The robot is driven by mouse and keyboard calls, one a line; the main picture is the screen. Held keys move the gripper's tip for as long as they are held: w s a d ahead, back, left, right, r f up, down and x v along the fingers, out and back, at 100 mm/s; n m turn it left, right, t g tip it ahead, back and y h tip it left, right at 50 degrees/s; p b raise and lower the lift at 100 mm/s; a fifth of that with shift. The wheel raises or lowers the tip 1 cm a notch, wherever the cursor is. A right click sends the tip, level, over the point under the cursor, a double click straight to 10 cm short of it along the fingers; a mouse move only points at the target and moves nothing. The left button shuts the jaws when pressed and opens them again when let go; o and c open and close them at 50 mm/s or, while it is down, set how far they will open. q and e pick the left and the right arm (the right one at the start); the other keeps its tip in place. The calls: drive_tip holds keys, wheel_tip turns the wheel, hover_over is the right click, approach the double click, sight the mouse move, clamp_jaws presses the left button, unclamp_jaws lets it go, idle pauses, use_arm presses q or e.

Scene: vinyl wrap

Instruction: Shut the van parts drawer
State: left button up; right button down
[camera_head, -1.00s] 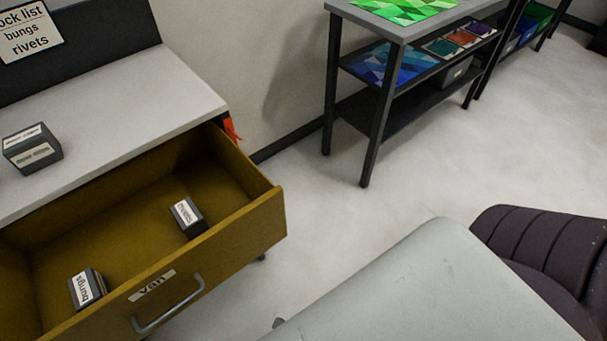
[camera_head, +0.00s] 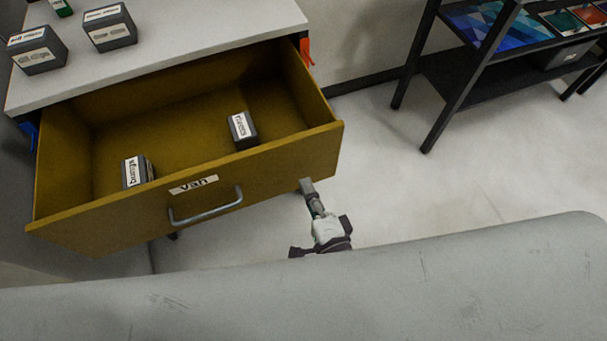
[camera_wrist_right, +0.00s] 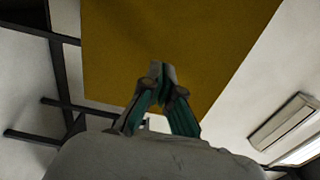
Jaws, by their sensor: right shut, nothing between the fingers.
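The van drawer (camera_head: 262,172) is a mustard-yellow drawer pulled well out of a grey-topped cabinet. Its front carries a "van" label and a grey bar handle (camera_head: 205,207). Inside lie a dark box labelled bungs (camera_head: 138,172) and a dark box labelled rivets (camera_head: 242,130). My right gripper (camera_head: 306,186) is at the right end of the drawer front, low and close to it; I cannot tell whether it touches. In the right wrist view the shut, empty fingers (camera_wrist_right: 160,70) point at a yellow panel (camera_wrist_right: 185,40) of the drawer. My left gripper is not in view.
Several dark labelled boxes (camera_head: 108,27) stand on the cabinet's grey top (camera_head: 190,32). A dark shelf rack (camera_head: 455,85) stands at the back right. Clear floor (camera_head: 430,185) lies between it and the drawer. An orange tag (camera_head: 305,50) hangs at the cabinet's right corner.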

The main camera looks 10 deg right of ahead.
sight(299, 169)
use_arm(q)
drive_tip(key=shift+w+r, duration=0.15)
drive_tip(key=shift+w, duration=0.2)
use_arm(e)
drive_tip(key=shift+x, duration=1.45)
drive_tip(key=shift+w, duration=0.1)
